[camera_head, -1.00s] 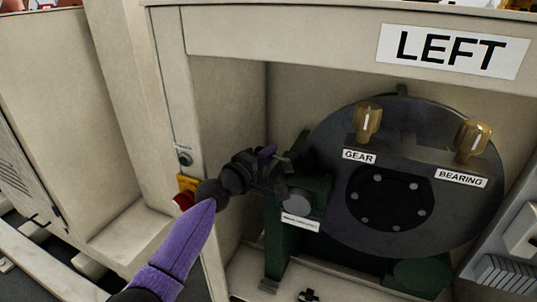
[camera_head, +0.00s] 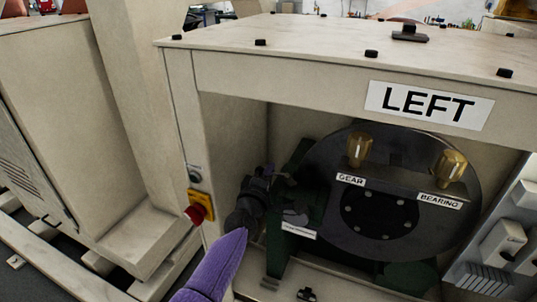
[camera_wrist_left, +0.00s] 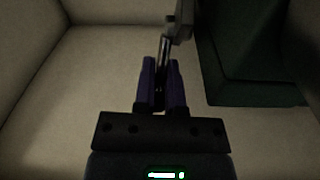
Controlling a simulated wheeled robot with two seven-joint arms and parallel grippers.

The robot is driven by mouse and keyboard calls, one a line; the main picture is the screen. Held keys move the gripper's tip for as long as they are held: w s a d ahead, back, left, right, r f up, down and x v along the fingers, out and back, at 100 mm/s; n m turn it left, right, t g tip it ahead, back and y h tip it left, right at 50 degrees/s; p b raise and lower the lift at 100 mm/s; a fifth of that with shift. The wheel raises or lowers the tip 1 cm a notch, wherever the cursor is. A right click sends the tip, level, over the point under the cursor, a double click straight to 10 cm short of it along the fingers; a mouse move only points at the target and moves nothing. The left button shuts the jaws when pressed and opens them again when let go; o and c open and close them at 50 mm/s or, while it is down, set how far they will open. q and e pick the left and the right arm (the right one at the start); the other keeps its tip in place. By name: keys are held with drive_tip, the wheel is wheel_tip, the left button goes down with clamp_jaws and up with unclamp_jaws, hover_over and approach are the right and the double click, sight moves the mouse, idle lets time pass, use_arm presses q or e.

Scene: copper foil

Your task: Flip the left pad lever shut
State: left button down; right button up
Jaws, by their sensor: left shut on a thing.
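My left gripper (camera_head: 276,183) reaches into the open front of the machine, at the left side of the dark green block (camera_head: 300,210). In the left wrist view its two purple fingers (camera_wrist_left: 161,85) are shut on a thin grey metal piece, the pad lever (camera_wrist_left: 179,28). The lever's upper part rises past the fingertips beside a dark green body (camera_wrist_left: 255,60). In the head view the gripper mostly hides the lever, so its angle is hard to tell. The right gripper is in neither view.
A large dark disc (camera_head: 325,200) carries two brass knobs (camera_head: 359,150) (camera_head: 450,166), labelled GEAR and BEARING. The cabinet (camera_head: 290,75) has a LEFT sign. A red and yellow switch (camera_head: 198,207) sits on its left post, close to my left arm. Grey parts stand at the right.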

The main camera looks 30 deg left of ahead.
use_arm(q)
drive_tip(key=shift+s+r+n+y, duration=0.1)
drive_tip(key=shift+r+n+y, duration=0.15)
drive_tip(key=shift+y, duration=0.25)
drive_tip(key=shift+f, duration=0.3)
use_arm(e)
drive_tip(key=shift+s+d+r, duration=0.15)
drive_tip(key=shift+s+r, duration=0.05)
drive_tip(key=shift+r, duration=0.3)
use_arm(q)
drive_tip(key=c, duration=0.7)
unclamp_jaws()
drive_tip(key=shift+s, duration=0.1)
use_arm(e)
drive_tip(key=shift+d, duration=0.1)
